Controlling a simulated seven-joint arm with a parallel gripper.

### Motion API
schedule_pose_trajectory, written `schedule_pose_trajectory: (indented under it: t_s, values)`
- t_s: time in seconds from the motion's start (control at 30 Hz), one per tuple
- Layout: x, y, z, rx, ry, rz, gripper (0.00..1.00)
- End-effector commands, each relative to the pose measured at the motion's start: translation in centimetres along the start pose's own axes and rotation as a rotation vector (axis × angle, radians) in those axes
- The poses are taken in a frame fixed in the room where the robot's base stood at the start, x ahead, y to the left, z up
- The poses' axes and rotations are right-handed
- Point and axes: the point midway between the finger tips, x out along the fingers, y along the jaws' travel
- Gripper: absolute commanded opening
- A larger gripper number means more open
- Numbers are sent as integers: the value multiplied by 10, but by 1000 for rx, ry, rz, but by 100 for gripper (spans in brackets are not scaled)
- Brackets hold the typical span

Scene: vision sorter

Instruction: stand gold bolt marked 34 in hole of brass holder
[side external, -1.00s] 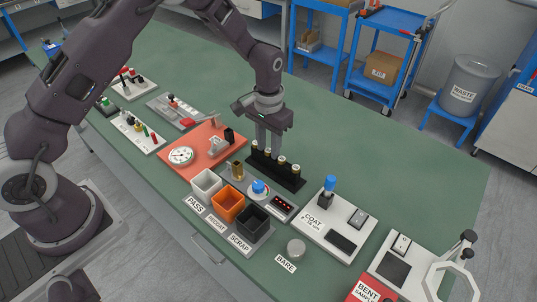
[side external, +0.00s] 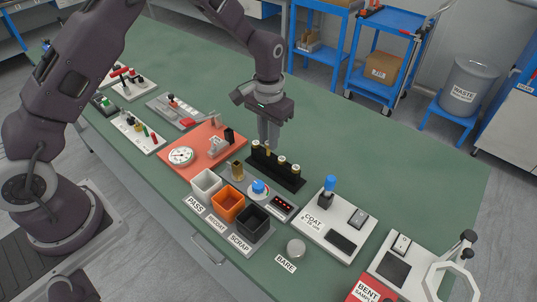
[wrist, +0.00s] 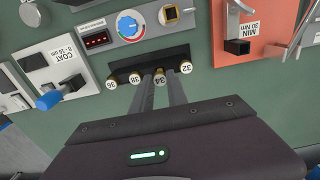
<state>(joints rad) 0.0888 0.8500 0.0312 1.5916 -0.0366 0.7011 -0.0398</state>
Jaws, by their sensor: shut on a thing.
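The gold bolt marked 34 (wrist: 159,76) stands in a row of several gold-topped bolts. In the wrist view my gripper (wrist: 160,80) has one finger on each side of it and is shut on it. In the side external view my gripper (side external: 268,147) reaches down to the row from above, and its fingers partly hide the bolt. I cannot tell whether the bolt is raised from its rack. The brass holder (wrist: 172,14) is a square block with a dark hole, beyond the rack in the wrist view. It also shows in the side external view (side external: 237,171), left of the rack.
The black rack (side external: 290,181) holds bolts marked 36 (wrist: 111,84), 38 (wrist: 134,77) and 32 (wrist: 186,67) close by. A blue dial (side external: 258,187) is beside the holder. PASS (side external: 205,184), orange (side external: 228,205) and SCRAP (side external: 252,220) bins stand in front. Green bench behind the rack is clear.

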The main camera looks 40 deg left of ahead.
Motion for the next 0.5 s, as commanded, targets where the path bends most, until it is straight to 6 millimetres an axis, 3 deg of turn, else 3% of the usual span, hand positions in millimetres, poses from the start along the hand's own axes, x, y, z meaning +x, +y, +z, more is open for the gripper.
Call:
schedule_pose_trajectory:
  t_s: [0.5]
  values:
    - [-33, 0, 0, 0, 2, 0, 0]
